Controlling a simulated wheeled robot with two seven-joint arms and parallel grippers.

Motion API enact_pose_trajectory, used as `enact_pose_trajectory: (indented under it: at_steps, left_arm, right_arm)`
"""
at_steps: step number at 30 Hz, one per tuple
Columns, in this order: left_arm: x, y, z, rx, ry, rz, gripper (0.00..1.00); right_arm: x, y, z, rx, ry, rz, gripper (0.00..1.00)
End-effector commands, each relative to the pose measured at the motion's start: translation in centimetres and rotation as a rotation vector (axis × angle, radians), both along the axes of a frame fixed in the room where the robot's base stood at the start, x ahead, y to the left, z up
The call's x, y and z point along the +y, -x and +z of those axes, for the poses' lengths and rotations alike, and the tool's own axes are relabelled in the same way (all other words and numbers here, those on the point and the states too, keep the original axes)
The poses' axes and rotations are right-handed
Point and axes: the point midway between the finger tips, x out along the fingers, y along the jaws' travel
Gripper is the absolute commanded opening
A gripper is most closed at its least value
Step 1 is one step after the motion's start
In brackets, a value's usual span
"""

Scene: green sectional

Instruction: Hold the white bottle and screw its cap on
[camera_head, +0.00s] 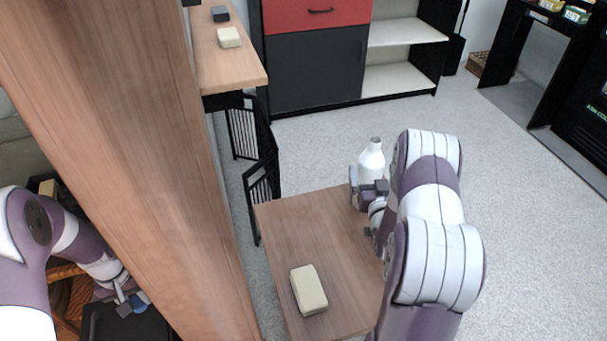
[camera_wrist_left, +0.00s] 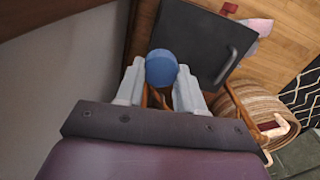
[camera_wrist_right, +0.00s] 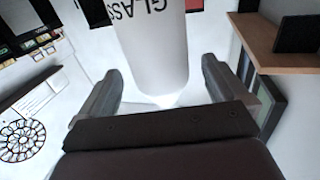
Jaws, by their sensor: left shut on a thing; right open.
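The white bottle (camera_head: 371,161) is upright with its narrow neck uncovered, near the far right corner of the small wooden table (camera_head: 310,235). My right gripper (camera_head: 367,190) is open at its lower part, which is hidden behind the fingers. In the right wrist view the bottle (camera_wrist_right: 155,55), with dark lettering, shows between the spread fingers; I cannot tell whether they touch it. My left gripper (camera_head: 130,304) is far to the left, beyond a wooden panel, shut on the round blue cap (camera_wrist_left: 161,68).
A cream block (camera_head: 308,290) lies on the small table. A tall wooden panel (camera_head: 130,120) stands between my two arms. Black folding rails (camera_head: 262,180) stand left of the table. A dark flat lidded item (camera_wrist_left: 205,45) lies beyond the cap. Open floor (camera_head: 530,230) is at right.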

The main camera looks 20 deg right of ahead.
Motion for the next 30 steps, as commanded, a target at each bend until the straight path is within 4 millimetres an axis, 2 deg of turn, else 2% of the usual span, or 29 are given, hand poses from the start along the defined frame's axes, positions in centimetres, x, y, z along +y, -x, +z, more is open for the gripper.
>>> enact_pose_trajectory:
  at_steps: [2,7,12,23,26,30]
  left_arm:
    - [0.0,0.0,-0.2,0.0,0.0,0.0,0.1]
    - [0.0,0.0,-1.4,0.0,0.0,0.0,0.1]
    - [0.0,0.0,-1.7,0.0,0.0,0.0,0.1]
    - [0.0,0.0,-1.6,0.0,0.0,0.0,0.1]
    - [0.0,0.0,-1.6,0.0,0.0,0.0,0.1]
    - [0.0,0.0,-1.6,0.0,0.0,0.0,0.1]
  right_arm:
    - [-0.1,-0.3,-0.1,-0.001,0.0,0.0,1.0]
    - [-1.1,-2.8,-0.3,-0.003,0.003,0.001,1.0]
    - [-1.8,-4.6,-0.1,-0.002,0.001,0.001,1.0]
    - [-1.9,-4.8,0.0,0.0,0.0,0.0,1.0]
    - [-1.9,-4.8,0.0,0.0,0.0,0.0,0.7]
    - [-1.9,-4.8,0.0,0.0,0.0,0.0,0.25]
